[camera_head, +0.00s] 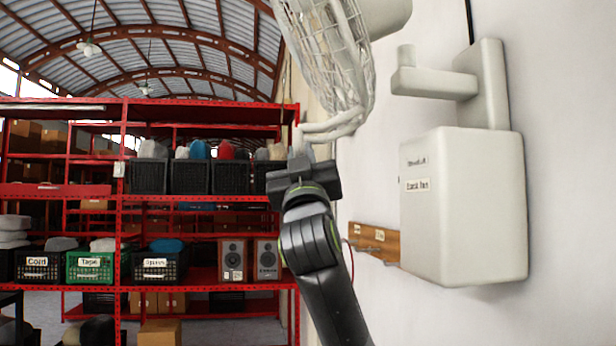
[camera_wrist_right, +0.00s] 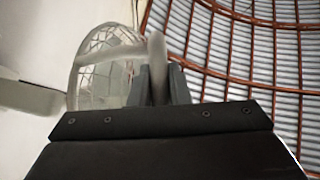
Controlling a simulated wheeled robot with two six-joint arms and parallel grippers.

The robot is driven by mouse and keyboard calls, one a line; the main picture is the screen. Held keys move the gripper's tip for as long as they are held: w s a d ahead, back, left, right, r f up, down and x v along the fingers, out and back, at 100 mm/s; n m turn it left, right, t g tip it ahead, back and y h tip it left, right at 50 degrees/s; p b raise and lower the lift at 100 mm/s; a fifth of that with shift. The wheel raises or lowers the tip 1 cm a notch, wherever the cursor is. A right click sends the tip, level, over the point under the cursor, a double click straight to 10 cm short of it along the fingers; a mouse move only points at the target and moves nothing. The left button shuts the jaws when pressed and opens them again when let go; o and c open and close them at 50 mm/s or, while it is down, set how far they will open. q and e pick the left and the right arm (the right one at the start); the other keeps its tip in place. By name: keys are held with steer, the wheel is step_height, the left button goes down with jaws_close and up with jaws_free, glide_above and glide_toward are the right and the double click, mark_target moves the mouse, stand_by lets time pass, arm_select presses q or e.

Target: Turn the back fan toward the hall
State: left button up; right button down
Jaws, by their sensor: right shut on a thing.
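The back fan (camera_head: 335,60) is a white caged fan at the top centre of the head view, beside the right-hand wall. A pale bar handle (camera_head: 335,128) runs below its cage. My right gripper (camera_head: 303,163) is shut on this handle at its left end. In the right wrist view the handle (camera_wrist_right: 157,48) stands between the two fingers (camera_wrist_right: 157,85), with the cage (camera_wrist_right: 100,55) to its left. The left gripper is out of view.
A white wall bracket (camera_head: 440,83) juts out above the box. A wooden strip with hooks (camera_head: 374,240) is low on the wall. Red shelving (camera_head: 122,200) with crates and speakers (camera_head: 233,260) fills the left. Open air lies between the arm and the shelves.

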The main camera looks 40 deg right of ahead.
mark_target(302, 154)
steer(key=shift+s+a+n+t+y+b, duration=0.45)
steer(key=shift+s+y, duration=0.2)
steer(key=shift+y, duration=0.4)
steer(key=shift+s+a+n+t+y+b, duration=0.35)
steer(key=shift+s+a+n+t+y, duration=0.25)
steer(key=shift+y, duration=0.5)
steer(key=shift+s+a+n+t+y+b, duration=0.45)
steer(key=shift+s+y, duration=0.25)
steer(key=shift+y, duration=0.35)
steer(key=c, duration=1.4)
jaws_free()
steer(key=shift+o, duration=0.2)
steer(key=shift+f, duration=0.1)
steer(key=b+v, duration=0.6)
steer(key=v, duration=0.1)
steer(key=shift+s+f, duration=0.15)
